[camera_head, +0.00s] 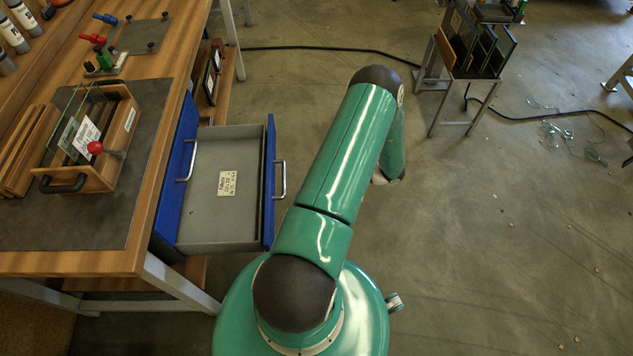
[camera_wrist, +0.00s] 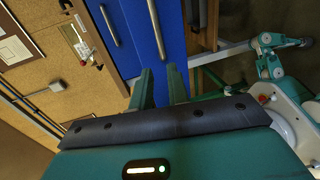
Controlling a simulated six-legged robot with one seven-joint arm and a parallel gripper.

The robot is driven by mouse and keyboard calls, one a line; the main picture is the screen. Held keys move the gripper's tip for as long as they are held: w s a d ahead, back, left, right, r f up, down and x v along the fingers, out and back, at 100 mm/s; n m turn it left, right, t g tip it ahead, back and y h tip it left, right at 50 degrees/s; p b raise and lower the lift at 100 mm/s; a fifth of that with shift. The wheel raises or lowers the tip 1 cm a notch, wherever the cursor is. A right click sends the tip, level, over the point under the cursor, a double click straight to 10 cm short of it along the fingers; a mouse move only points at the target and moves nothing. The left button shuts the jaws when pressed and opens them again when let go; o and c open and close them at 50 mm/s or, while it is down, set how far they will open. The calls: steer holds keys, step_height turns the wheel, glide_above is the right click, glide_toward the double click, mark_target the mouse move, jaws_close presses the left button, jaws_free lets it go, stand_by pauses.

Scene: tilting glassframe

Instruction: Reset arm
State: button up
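My arm is green with dark joint covers and is folded at the elbow in the head view. My gripper is not visible in the head view. In the wrist view, my gripper (camera_wrist: 160,75) shows two dark green fingers with a gap between them. Nothing shows between the fingers, so it is open and empty. Blue drawer fronts (camera_wrist: 132,40) with metal handles lie beyond the fingertips; I cannot tell the exact distance.
A grey drawer (camera_head: 225,190) with a paper label stands open beside the wooden workbench (camera_head: 75,263). A wooden box (camera_head: 105,172) with glass panes sits on the dark mat. A stand with panes (camera_head: 478,50) is at the back. Cables cross the floor; the right side is mostly clear.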

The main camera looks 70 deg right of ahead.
stand_by(0.6)
steer(key=w+a+r+n+g+y, duration=0.1)
steer(key=w+a+r+n+g, duration=0.5)
steer(key=w+r+n, duration=0.6)
steer(key=w+a+r+n+g+y, duration=0.2)
steer(key=w+a+r+n+g, duration=0.35)
steer(key=w+r+n, duration=0.7)
steer(key=s+a+r+n+h, duration=0.1)
steer(key=a+r+n+h, duration=0.1)
steer(key=a+r+n, duration=0.4)
steer(key=s+a+r+n+t+h, duration=0.1)
steer(key=a+r+n+h, duration=0.2)
steer(key=a+r+n, duration=0.4)
steer(key=s+a+r+n+t+h, duration=0.1)
steer(key=a+r+n+h, duration=0.2)
steer(key=a+r+n, duration=0.4)
steer(key=a+n, duration=0.5)
steer(key=a, duration=0.4)
steer(key=shift+s+a+r, duration=0.15)
steer(key=shift+s+a, duration=0.1)
steer(key=shift+a, duration=0.05)
steer(key=shift+d+n+t, duration=0.15)
steer(key=shift+n+t, duration=0.1)
